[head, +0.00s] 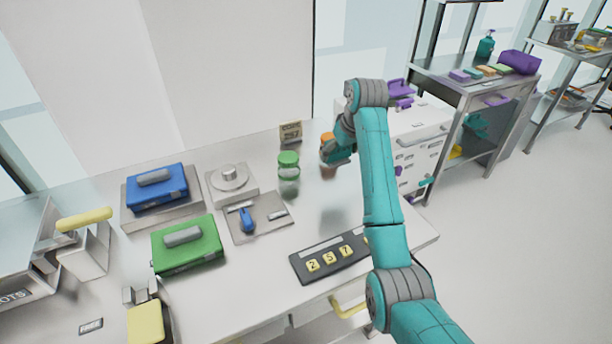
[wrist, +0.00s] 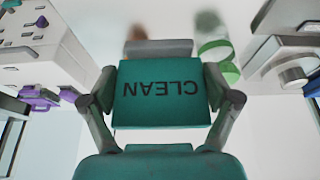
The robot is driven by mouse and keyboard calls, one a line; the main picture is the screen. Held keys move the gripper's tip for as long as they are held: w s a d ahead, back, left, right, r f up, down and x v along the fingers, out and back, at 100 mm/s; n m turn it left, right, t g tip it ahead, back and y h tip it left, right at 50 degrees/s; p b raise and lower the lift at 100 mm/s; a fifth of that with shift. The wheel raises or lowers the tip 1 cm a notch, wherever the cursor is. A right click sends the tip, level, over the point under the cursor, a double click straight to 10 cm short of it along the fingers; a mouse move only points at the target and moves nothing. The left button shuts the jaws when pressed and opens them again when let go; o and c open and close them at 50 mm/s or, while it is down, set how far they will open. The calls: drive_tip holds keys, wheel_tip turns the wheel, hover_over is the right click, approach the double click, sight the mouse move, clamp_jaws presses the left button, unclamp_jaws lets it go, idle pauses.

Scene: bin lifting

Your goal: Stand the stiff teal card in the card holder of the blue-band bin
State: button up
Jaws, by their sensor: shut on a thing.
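The teal card (wrist: 160,95) reads CLEAN, upside down in the wrist view. My gripper (wrist: 160,80) is shut on it, with a finger at each side edge. In the head view my gripper (head: 340,152) is above the back right of the bench, beside an orange-topped jar that it partly covers. The card is hard to tell apart from my teal arm there. A grey bar (wrist: 155,48) shows just beyond the card; I cannot tell what it belongs to. I cannot make out a blue-band bin or its card holder in either view.
A green-lidded jar (head: 288,166) stands left of my gripper, with a small sign (head: 291,132) behind it. A blue case (head: 157,190), a green case (head: 187,245) and a numbered dark strip (head: 328,258) lie on the bench. A white drawer unit (head: 420,150) stands right.

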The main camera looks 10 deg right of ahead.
drive_tip(key=f, duration=0.6)
drive_tip(key=shift+w+a+f, duration=0.1)
drive_tip(key=shift+w+a, duration=0.05)
drive_tip(key=shift+w, duration=0.1)
drive_tip(key=shift+f, duration=1.9)
drive_tip(key=o, duration=0.9)
drive_tip(key=shift+f, duration=0.1)
drive_tip(key=shift+o, duration=0.2)
